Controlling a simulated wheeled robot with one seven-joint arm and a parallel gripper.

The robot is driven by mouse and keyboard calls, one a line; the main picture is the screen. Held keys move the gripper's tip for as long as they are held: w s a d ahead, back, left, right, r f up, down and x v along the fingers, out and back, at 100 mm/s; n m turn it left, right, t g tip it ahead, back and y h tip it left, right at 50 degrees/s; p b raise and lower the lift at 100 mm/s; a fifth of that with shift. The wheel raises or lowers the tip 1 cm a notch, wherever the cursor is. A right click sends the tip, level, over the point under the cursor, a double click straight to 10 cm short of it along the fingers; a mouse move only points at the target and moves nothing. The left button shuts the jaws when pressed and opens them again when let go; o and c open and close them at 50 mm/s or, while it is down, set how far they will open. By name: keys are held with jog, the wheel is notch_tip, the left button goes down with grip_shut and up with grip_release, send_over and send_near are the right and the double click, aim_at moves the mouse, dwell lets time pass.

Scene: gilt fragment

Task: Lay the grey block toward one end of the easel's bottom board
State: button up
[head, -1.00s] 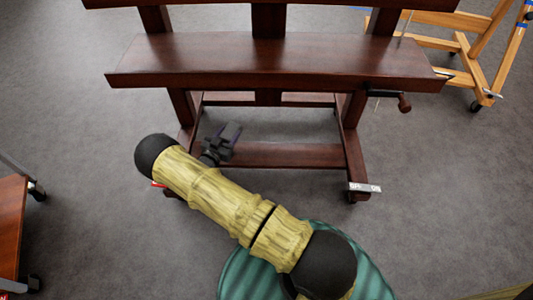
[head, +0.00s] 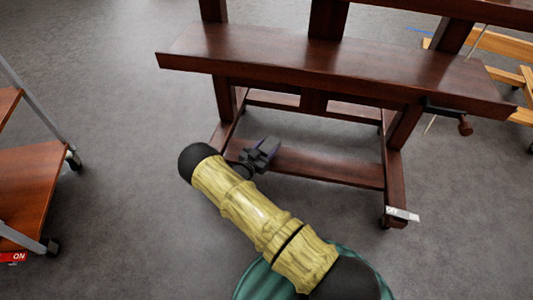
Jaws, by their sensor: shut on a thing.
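The dark red-brown wooden easel (head: 327,20) stands ahead in the head view. Its wide lower board (head: 330,68) runs across the picture, with its top bare where I see it. A low crossbar (head: 330,167) joins the feet beneath. My gripper (head: 266,149) is small and dark, below and in front of the board's left half, apart from it. The jaws are shut on the grey block, which is mostly hidden; only a small bluish-grey patch shows between the dark fingers.
A brown wooden piece on casters (head: 32,190) stands at the left. A lighter wooden easel (head: 505,75) is at the right behind. A crank knob (head: 465,127) sticks out below the board's right end. Grey carpet (head: 120,130) is clear left of the easel.

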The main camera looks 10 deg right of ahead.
jog(key=shift+f+b, duration=0.4)
jog(key=shift+f, duration=0.75)
jog(key=shift+f, duration=0.2)
jog(key=o, duration=0.9)
jog(key=shift+o, duration=0.2)
